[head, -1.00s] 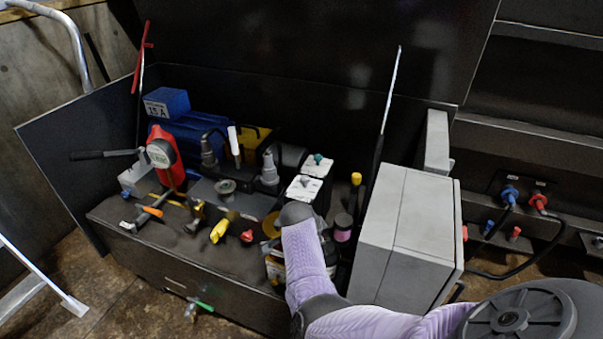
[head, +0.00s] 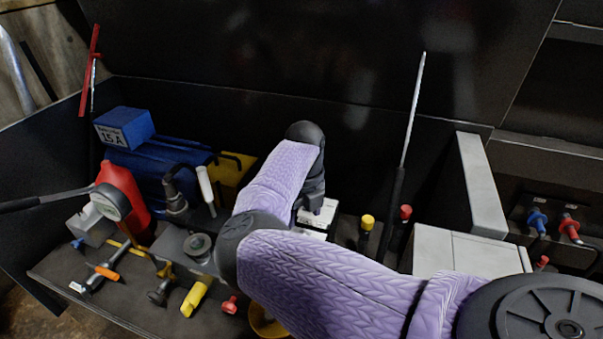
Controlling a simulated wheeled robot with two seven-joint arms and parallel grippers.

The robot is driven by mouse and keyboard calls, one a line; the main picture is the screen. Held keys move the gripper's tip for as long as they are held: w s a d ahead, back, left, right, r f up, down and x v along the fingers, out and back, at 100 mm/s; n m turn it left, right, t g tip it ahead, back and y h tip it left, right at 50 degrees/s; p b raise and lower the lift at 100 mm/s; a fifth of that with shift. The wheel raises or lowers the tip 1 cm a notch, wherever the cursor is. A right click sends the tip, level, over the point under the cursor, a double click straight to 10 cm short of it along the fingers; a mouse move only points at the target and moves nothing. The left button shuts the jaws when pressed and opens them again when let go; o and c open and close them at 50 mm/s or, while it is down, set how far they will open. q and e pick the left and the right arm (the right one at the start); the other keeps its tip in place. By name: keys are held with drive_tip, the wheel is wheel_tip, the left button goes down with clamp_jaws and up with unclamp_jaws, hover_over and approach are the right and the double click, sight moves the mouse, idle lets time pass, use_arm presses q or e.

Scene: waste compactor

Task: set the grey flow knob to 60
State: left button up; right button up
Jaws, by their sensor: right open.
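My right arm, in a purple quilted sleeve, reaches in from the lower right. My right gripper (head: 312,206) is small and dark in the head view, pointing down at the white blocks (head: 325,217) in the middle of the machine bay. It is open, but its fingertips are hard to make out. I cannot pick out a grey flow knob with a readable scale; the gripper and forearm cover much of the white blocks. A round grey-green knob or cap (head: 199,243) shows left of my elbow, apart from the gripper. My left gripper is out of view.
A blue motor box marked 15 A (head: 125,128), a red gauge body (head: 122,190) and a yellow handle (head: 196,297) stand left. Yellow (head: 367,222) and red (head: 405,212) caps and a grey cabinet (head: 445,248) are right. A thin rod (head: 413,110) rises behind.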

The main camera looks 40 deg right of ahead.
wheel_tip(320, 180, down, 6)
drive_tip(key=shift+b, duration=1.1)
drive_tip(key=shift+r, duration=0.1)
drive_tip(key=shift+c, duration=1.3)
drive_tip(key=c, duration=0.7)
clamp_jaws()
